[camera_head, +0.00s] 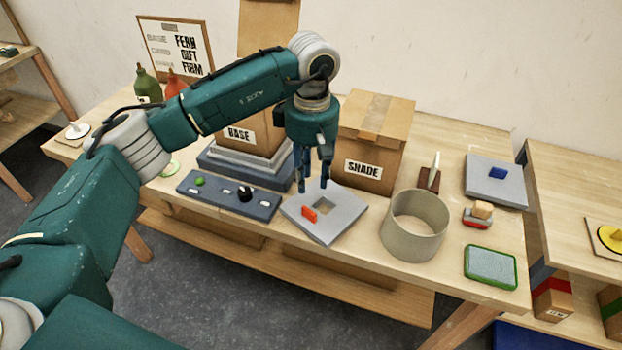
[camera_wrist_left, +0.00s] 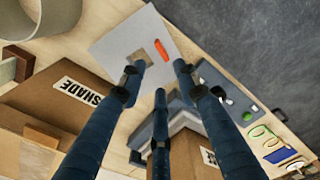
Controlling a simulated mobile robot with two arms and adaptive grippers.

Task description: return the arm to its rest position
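My left arm reaches in from the left, with its left gripper (camera_head: 313,184) pointing down above the back edge of a grey square plate (camera_head: 342,226). The fingers are apart with nothing between them; in the left wrist view the gripper (camera_wrist_left: 158,82) also shows spread, empty blue fingers. The plate has a square opening in its middle, and a red piece (camera_head: 309,214) lies on it beside the opening. The red piece also shows in the left wrist view (camera_wrist_left: 161,50). My right gripper is in neither view.
A SHADE box (camera_head: 385,120) stands close behind the gripper, right of a BASE box (camera_head: 262,138). A blue-grey strip (camera_head: 222,194) lies left of the plate; a round grey drum (camera_head: 413,228) and green-rimmed tray (camera_head: 490,248) stand right. Bottles (camera_head: 147,86) stand behind the arm.

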